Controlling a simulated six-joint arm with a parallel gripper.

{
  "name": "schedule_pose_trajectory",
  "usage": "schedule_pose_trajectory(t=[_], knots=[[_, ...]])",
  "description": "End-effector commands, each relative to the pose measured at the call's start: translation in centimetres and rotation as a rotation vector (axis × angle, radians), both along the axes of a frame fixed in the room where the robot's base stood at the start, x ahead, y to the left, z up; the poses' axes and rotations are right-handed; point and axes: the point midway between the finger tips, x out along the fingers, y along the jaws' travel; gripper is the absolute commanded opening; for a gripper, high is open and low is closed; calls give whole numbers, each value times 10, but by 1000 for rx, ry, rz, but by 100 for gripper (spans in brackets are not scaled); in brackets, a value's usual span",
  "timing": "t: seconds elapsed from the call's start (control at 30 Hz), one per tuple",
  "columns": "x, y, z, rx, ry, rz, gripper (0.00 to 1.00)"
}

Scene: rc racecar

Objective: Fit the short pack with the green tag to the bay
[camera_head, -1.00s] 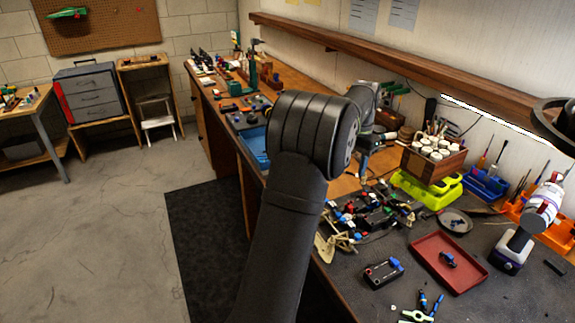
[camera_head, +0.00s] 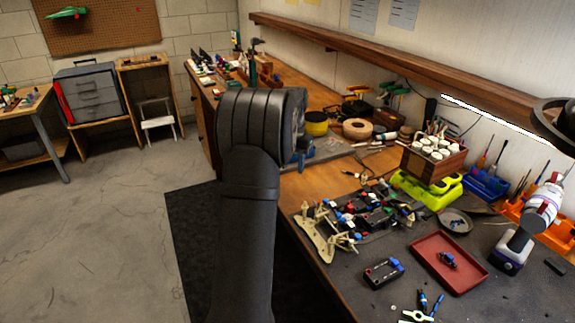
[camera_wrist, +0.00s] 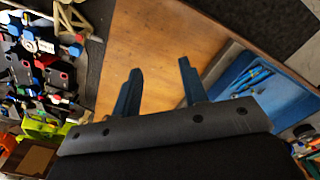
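My gripper (camera_wrist: 160,88) is open, with two dark blue fingers apart and nothing between them. It hangs over bare wooden bench in the wrist view; in the head view it is mostly hidden behind my arm. The car chassis (camera_head: 325,240) lies on the dark mat, with colored parts on it; it is at the left of the wrist view (camera_wrist: 35,60). A black pack with a blue end (camera_head: 383,272) lies on the mat in front of the chassis. I cannot make out a green tag or the bay.
A blue tray (camera_wrist: 285,82) with tools in it is to the right of my gripper in the wrist view. A red tray (camera_head: 462,280) holds a small dark part. A lime-green case (camera_head: 440,197), a wooden box (camera_head: 445,168) and a drill (camera_head: 520,240) stand farther right.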

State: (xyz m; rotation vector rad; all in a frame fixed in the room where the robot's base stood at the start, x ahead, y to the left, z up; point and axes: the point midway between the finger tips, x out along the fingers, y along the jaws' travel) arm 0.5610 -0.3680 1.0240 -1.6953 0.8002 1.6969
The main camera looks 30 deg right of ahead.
Motion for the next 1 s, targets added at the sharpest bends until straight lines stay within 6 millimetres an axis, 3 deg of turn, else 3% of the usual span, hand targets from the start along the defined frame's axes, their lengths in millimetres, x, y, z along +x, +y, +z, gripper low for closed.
schedule_pose_trajectory(t=[0.2, 0.73, 0.87, 1.0], knots=[[7, 13, -6, -1, -1, 34, 40], [7, 15, -5, -1, -1, 37, 40], [0, 22, 6, -7, -11, 47, 40], [-21, 44, 32, -27, -39, 76, 40]])
